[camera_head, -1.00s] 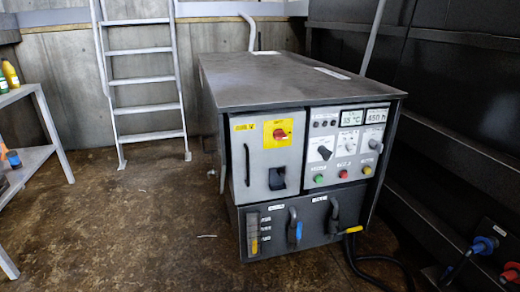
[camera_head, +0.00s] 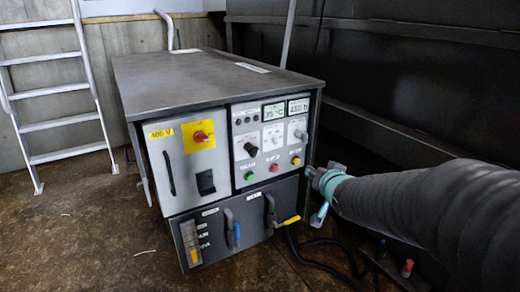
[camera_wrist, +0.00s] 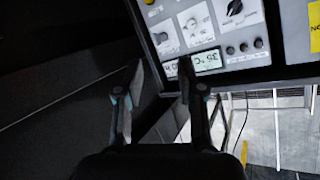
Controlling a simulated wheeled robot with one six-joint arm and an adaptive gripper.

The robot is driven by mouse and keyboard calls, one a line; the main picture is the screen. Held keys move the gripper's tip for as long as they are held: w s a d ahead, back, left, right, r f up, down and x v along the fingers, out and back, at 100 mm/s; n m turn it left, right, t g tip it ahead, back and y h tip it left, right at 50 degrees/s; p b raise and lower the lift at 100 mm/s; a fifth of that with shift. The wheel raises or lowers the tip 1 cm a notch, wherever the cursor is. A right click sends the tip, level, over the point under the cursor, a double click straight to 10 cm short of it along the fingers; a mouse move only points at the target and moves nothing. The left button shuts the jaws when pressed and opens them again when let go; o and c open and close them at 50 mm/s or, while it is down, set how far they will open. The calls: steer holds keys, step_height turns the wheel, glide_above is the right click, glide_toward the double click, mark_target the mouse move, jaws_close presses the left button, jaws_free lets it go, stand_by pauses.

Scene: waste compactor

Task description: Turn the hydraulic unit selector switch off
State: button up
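The hydraulic unit (camera_head: 220,80) is a dark grey cabinet with a light control panel on its front. A black selector knob (camera_head: 251,149) sits at the panel's left; its label is too small to read. It also shows in the wrist view, which is upside down, as a black knob (camera_wrist: 235,8) at the top. A red rotary switch (camera_head: 201,136) on a yellow plate is on the door to the left. My gripper (camera_head: 322,188) is right of the panel, apart from the knob. In the wrist view my gripper (camera_wrist: 160,82) is open and empty, near the display edge.
Green (camera_head: 249,176), red (camera_head: 273,168) and yellow (camera_head: 295,160) buttons line the panel's bottom. Two handles (camera_head: 232,230) stick out below. A dark wall (camera_head: 400,90) stands close on the right. A ladder (camera_head: 60,90) leans at the left; floor in front is open.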

steer(key=w+a+f+t+y, duration=0.1)
steer(key=w+a+f+y, duration=0.15)
steer(key=w+a, duration=0.25)
steer(key=y, duration=0.6)
glide_toward(257, 154)
steer(key=shift+t, duration=0.3)
steer(key=x, duration=0.5)
steer(key=p+x, duration=0.1)
steer(key=x, duration=0.5)
steer(key=shift+w+a+f, duration=0.15)
steer(key=shift+a+f, duration=0.05)
steer(key=shift+a, duration=0.15)
jaws_close()
